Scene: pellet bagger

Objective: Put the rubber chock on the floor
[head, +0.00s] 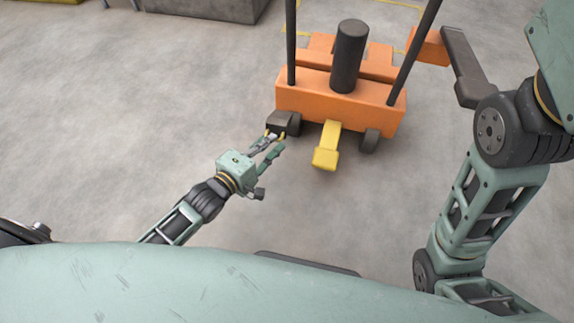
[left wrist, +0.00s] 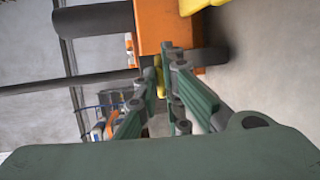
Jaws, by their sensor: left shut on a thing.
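The rubber chock (head: 281,122) is a dark, blocky piece beside the left front wheel (head: 295,125) of an orange wheeled machine (head: 340,100) in the head view. My left gripper (head: 275,137) reaches it from the lower left and is shut on its near side. I cannot tell whether the chock touches the wheel or rests on the floor. In the left wrist view the two green fingers of my left gripper (left wrist: 160,78) point at the orange body (left wrist: 155,25); the chock is hard to make out there.
A yellow part (head: 326,146) juts from the machine's front, right of my left gripper. Dark posts and a thick dark cylinder (head: 349,55) rise from the machine. Bare concrete floor (head: 130,120) lies open to the left. A grey block (head: 210,8) stands at the back left.

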